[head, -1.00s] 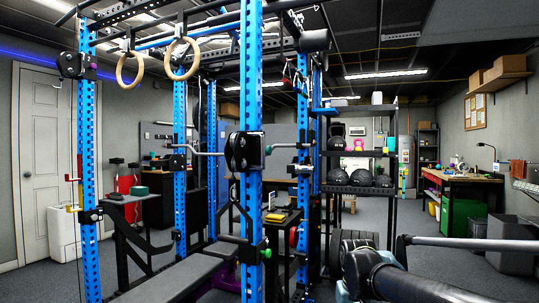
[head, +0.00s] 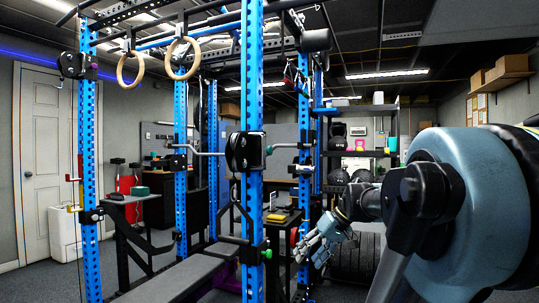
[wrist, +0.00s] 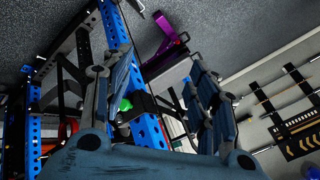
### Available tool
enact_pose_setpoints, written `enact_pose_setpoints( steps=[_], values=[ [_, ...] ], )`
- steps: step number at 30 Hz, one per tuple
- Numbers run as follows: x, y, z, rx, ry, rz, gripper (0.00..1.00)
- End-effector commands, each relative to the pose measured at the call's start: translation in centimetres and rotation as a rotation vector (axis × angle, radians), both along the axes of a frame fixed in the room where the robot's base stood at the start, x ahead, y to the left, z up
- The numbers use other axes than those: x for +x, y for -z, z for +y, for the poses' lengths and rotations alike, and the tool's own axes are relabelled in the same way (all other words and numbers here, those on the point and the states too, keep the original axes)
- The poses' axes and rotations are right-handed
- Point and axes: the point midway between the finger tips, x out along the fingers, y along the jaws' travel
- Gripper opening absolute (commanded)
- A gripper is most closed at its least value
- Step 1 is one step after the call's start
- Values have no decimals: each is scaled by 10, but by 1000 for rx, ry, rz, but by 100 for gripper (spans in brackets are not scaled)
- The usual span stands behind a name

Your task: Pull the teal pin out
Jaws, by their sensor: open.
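A small teal pin knob (head: 269,150) sticks out to the right of the black attachment on the front blue upright (head: 251,100). A brighter green knob (head: 267,254) sits lower on the same upright; a green knob (wrist: 126,105) also shows in the wrist view, beside a blue upright (wrist: 150,130). I do not make out the teal one in the wrist view. My gripper (head: 312,252) is open and empty. It is right of the upright, lower than the teal knob and near the height of the green one. In the wrist view my gripper (wrist: 160,70) has its fingers spread wide.
A grey bench (head: 180,275) lies inside the rack at lower left. A grey bar (head: 205,152) crosses at the teal knob's height. Shelves with black balls (head: 360,176) stand behind my arm. Gymnastic rings (head: 130,70) hang at upper left.

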Motion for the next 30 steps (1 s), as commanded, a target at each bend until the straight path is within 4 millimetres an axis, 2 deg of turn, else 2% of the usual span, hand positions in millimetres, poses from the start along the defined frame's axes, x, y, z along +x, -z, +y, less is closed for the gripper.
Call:
enact_pose_setpoints(
  steps=[1, 8, 12, 15, 18, 21, 24, 30],
  values=[
    [20, -24, 6, 56, -30, -35, 54],
    [100, -131, 23, 315, -169, -257, 54],
    [150, -198, 18, 455, -228, -434, 54],
    [181, -241, 9, 537, -259, -562, 54],
    [205, -276, -2, 598, -275, -675, 54],
    [222, -300, -12, 639, -282, -761, 54],
    [231, -314, -19, 662, -286, -813, 54],
    [238, -321, -14, 674, -288, -839, 54]
  ],
)
